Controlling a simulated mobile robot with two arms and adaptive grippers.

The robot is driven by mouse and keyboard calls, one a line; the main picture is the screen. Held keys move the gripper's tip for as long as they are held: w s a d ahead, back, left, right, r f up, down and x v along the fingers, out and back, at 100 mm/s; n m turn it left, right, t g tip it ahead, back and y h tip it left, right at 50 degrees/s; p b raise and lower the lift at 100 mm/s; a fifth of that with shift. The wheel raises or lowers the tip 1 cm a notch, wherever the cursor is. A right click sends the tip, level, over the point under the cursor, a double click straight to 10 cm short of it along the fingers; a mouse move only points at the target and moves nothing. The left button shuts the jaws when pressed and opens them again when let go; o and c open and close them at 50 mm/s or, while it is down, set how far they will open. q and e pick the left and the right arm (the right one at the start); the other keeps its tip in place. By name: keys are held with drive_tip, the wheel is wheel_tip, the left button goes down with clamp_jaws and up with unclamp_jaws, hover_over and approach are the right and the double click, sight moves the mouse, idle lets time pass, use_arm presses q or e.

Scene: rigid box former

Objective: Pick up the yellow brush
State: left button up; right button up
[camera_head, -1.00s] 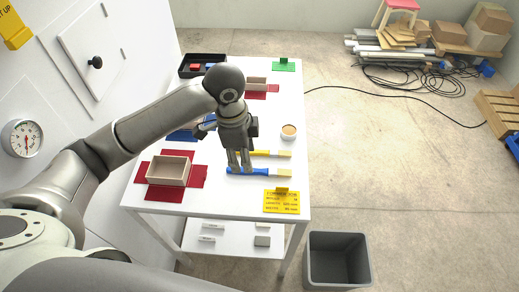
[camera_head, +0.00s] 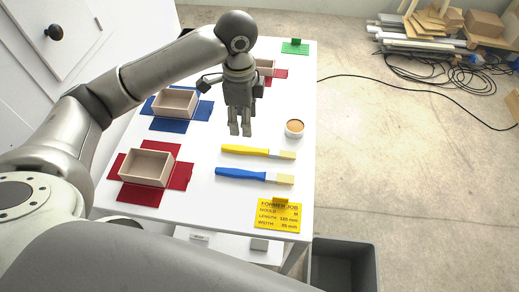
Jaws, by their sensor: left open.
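The yellow brush (camera_head: 246,150) lies flat on the white table, its handle to the left and its pale bristles to the right. The blue brush (camera_head: 240,175) lies just in front of it, nearly parallel. My left gripper (camera_head: 240,131) points down above the table, just behind the yellow brush's handle in the picture. Its two fingers are apart with nothing between them, and it appears clear of the brush. My right gripper is not in view.
A small round pot (camera_head: 294,128) with tan contents stands right of the gripper. A yellow job card (camera_head: 279,217) is near the front right. Open boxes sit on red (camera_head: 178,177) and blue (camera_head: 170,126) cross-shaped sheets at left. A grey bin (camera_head: 343,262) stands on the floor.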

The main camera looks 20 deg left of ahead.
use_arm(q)
drive_tip(key=f, duration=0.1)
hover_over(245, 148)
wheel_tip(245, 148, down, 5)
drive_tip(key=shift+w+r+p, duration=0.1)
drive_tip(key=shift+p, duration=0.35)
drive_tip(key=f+p, duration=0.1)
drive_tip(key=f, duration=0.3)
drive_tip(key=shift+s+f+p, duration=0.1)
drive_tip(key=shift+s+p, duration=0.1)
drive_tip(key=shift+p, duration=0.1)
drive_tip(key=shift+f, duration=0.6)
clamp_jaws()
